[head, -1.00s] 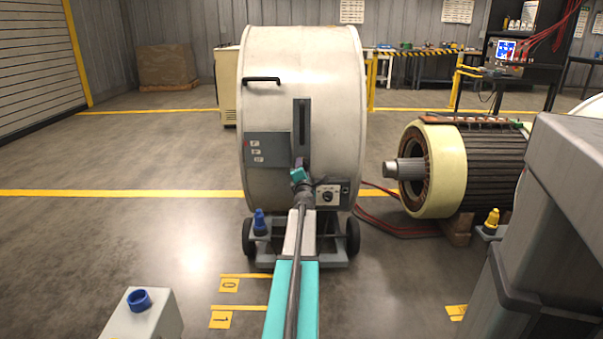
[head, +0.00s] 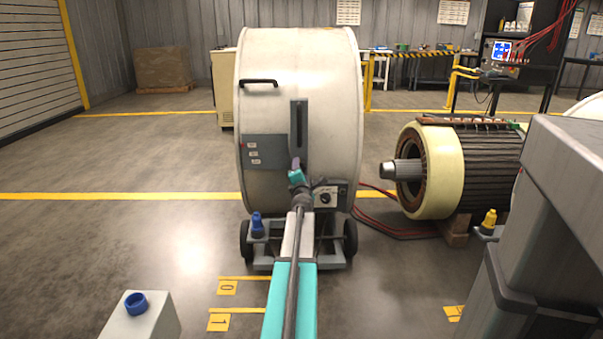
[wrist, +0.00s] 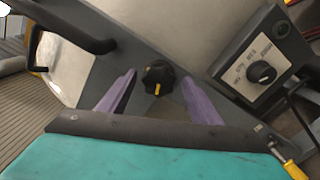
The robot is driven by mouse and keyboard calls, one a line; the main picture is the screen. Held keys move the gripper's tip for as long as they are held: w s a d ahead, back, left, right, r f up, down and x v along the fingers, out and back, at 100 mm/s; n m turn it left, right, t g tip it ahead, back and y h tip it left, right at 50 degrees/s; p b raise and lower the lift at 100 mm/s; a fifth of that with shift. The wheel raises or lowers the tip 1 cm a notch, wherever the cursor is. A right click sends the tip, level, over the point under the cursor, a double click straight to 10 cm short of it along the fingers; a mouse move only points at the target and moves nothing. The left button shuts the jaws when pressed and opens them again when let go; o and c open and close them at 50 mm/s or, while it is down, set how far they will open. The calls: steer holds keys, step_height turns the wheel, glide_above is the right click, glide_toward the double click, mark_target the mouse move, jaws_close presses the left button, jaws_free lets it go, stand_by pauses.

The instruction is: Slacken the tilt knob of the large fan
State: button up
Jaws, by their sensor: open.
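The large fan (head: 305,95) is a white drum on a wheeled grey base. In the wrist view, a round black knob with a yellow pointer mark (wrist: 158,77), apparently the tilt knob, sits on a grey bar of the fan. My gripper (wrist: 157,82) is open, with one purple finger to each side of the knob. Gaps show between the fingers and the knob, and I cannot tell the depth between them. In the head view my gripper (head: 296,168) is in front of the fan's lower middle and hides the knob.
A control box (wrist: 265,70) with a speed dial is right of the knob; it also shows in the head view (head: 328,197). A black handle (wrist: 75,30) is at upper left. A motor (head: 450,168) stands right of the fan. Red cables (head: 395,228) lie on the floor between.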

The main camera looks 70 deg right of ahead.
steer(key=v, duration=1.3)
steer(key=shift+s+a+p, duration=0.2)
steer(key=shift+s+p, duration=0.05)
steer(key=shift+p, duration=0.1)
stand_by(0.4)
